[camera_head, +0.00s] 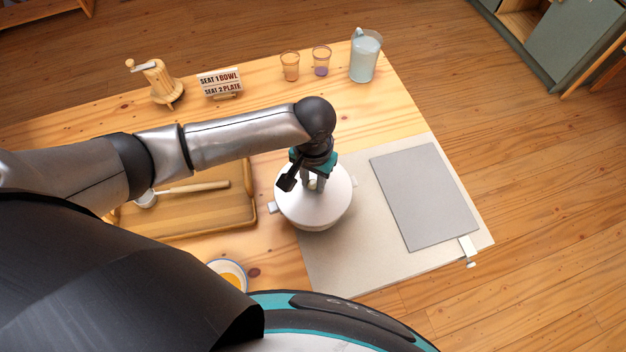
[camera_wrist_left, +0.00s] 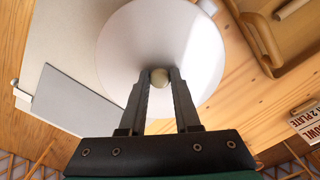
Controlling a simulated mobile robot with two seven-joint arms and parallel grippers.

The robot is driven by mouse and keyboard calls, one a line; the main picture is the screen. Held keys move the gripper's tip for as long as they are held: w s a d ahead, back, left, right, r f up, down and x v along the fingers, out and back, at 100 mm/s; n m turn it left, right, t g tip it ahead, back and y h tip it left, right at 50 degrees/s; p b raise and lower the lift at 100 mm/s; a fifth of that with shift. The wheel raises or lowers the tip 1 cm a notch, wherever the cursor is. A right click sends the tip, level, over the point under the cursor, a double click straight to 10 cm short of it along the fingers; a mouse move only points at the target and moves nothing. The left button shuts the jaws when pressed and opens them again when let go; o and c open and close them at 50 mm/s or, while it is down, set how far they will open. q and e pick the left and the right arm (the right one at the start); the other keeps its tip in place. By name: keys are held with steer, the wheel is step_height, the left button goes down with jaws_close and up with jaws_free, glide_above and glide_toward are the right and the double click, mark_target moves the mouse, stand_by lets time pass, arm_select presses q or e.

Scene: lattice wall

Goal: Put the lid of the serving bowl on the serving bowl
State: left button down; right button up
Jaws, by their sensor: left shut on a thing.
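The white serving bowl (camera_head: 319,223) stands on the beige mat at the middle of the table, with a handle showing at its left. Its white lid (camera_head: 335,205) is over the bowl's top; I cannot tell whether it rests fully on the rim. My left gripper (camera_head: 314,186) is above the lid and shut on its small round knob. In the left wrist view the fingers (camera_wrist_left: 160,80) close around the beige knob (camera_wrist_left: 159,74) at the centre of the lid (camera_wrist_left: 140,35). My right gripper is not in view.
A wooden tray (camera_head: 190,228) with a ladle lies left of the bowl. A grey board (camera_head: 425,197) lies on the mat (camera_head: 340,270) at right. A small bowl (camera_head: 229,272) is near the front. A grinder (camera_head: 160,82), sign (camera_head: 221,83), two cups and a pitcher (camera_head: 364,56) stand along the back.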

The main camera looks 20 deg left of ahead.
mark_target(313, 185)
arm_select(q)
steer(key=shift+f, duration=0.25)
steer(key=shift+f, duration=0.35)
steer(key=c, duration=0.6)
jaws_free()
step_height(313, 185, up, 13)
steer(key=p, duration=0.2)
steer(key=shift+r+p, duration=0.1)
steer(key=shift+p, duration=0.3)
steer(key=shift+s, duration=0.1)
